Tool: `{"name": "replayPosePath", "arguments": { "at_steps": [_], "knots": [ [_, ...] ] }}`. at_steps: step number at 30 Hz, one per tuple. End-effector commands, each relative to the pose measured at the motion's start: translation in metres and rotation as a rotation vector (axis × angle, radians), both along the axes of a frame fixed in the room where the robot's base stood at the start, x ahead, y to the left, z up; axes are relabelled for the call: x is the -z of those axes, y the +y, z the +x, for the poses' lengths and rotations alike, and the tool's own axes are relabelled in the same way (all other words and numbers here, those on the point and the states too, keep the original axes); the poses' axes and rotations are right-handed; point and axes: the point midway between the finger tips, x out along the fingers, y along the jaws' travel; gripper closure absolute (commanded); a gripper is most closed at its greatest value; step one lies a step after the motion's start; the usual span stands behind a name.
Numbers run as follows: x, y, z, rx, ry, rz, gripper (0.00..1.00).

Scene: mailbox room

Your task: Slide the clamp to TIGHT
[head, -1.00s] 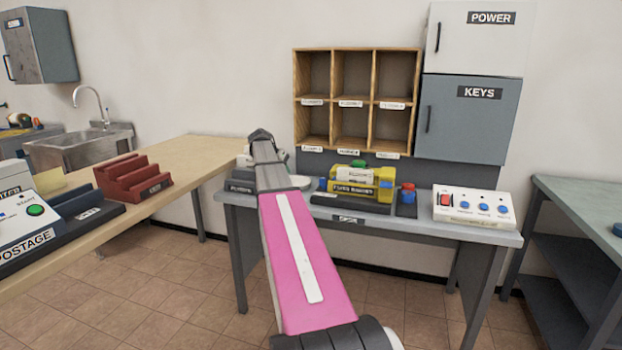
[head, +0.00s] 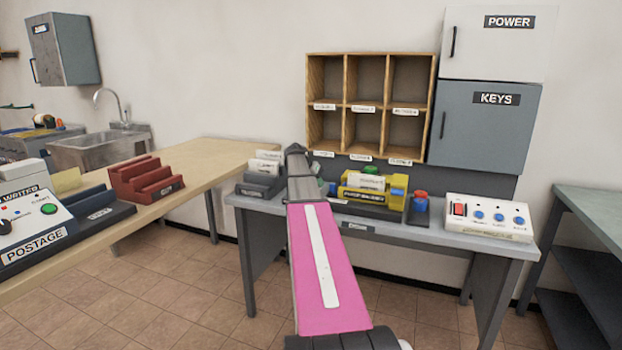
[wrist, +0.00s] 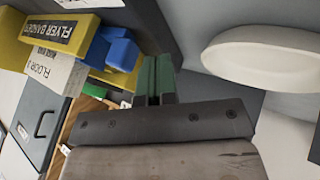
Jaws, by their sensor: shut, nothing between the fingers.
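The yellow flyer bander (head: 397,189) stands on the grey bench, with a white label card on its front. A blue block (wrist: 122,53) sits against its side in the wrist view; it also shows small left of the bander in the head view (head: 333,188). I cannot read any TIGHT mark or tell for sure which part is the clamp. My gripper (wrist: 154,66) is shut and empty, its green fingers just beside the blue block in the wrist view; I cannot tell whether they touch. In the head view my arm hides the gripper.
A grey card holder (head: 261,185) stands left of my arm. A red-and-blue control (head: 420,205) and a white button panel (head: 488,217) stand right of the bander. Wooden pigeonholes (head: 345,103) hang above.

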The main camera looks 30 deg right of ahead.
Motion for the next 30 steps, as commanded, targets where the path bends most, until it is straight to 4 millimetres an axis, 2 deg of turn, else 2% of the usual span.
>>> {"name": "replayPosePath", "arguments": {
  "at_steps": [1,6,19,25,30],
  "knots": [
    [0.0,-0.004,-0.008,0.002,-0.001,0.0,1.0],
    [0.0,-0.013,-0.018,-0.002,-0.001,0.0,1.0],
    [0.0,-0.017,-0.021,-0.001,0.0,0.001,1.0],
    [0.0,-0.027,-0.034,0.001,0.0,0.001,1.0],
    [0.0,-0.027,-0.033,-0.001,0.001,0.0,1.0]
  ]
}}
